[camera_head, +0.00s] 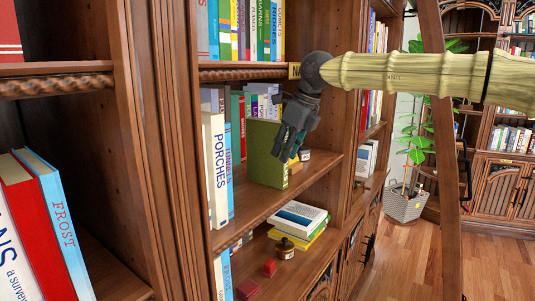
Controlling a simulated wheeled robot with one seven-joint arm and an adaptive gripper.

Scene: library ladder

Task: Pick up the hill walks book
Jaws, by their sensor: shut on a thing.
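A thick green book (265,153) stands upright on the middle shelf, apart from the row of books to its left. No title is legible on it, so I cannot tell from lettering whether it is the hill walks book. My gripper (290,146) points down at the green book's right edge, with its dark fingers shut on that book. The fingers partly hide the book's right side, and the far finger's contact is hidden. The book's base appears at shelf level; I cannot tell whether it is lifted.
Lying books (298,218) are on the shelf below. A ladder rail (442,150) stands at right.

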